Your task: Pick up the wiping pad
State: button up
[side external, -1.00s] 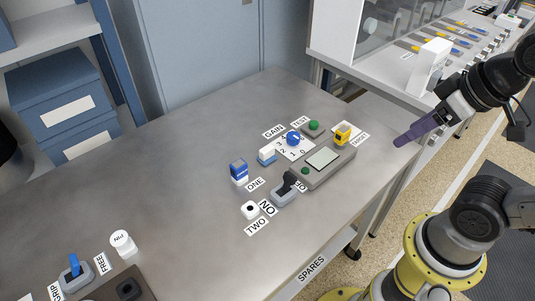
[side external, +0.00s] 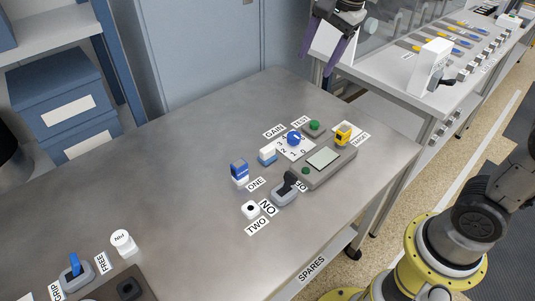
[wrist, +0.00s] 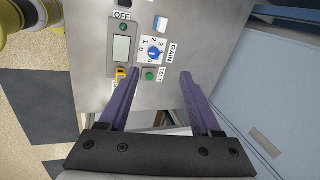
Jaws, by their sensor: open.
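A small white block with a blue lower part (side external: 267,155), which looks like the wiping pad, lies on the metal table beside the GAIN dial. The wrist view shows it near the top (wrist: 160,24), past my fingertips. My gripper (side external: 315,62) is open, with purple fingers spread and nothing between them. It hangs high beyond the table's far edge, well apart from the pad. In the wrist view my gripper (wrist: 161,73) points toward the dial and TEST button.
The blue GAIN dial (side external: 293,138), grey instrument box (side external: 322,160), yellow piece (side external: 342,133), lever switch (side external: 285,190) and blue-white upright piece (side external: 239,171) crowd around the pad. The table's left middle is clear.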

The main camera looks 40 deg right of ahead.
jog(key=w+a+f+m+g, duration=0.1)
jog(key=w+a+f+m, duration=0.1)
jog(key=w+f, duration=0.4)
jog(key=g, duration=0.1)
send_over(267, 148)
notch_tip(267, 148, down, 5)
jog(key=shift+g, duration=0.8)
jog(key=f, duration=1.3)
jog(key=shift+w+a+f, duration=0.1)
jog(key=shift+a+f, duration=0.2)
jog(key=shift+f, duration=0.1)
jog(key=shift+d+f, duration=0.2)
jog(key=shift+f, duration=1.4)
jog(key=shift+d+f, duration=0.2)
jog(key=shift+f, duration=1.4)
jog(key=shift+c, duration=0.3)
grip_shut()
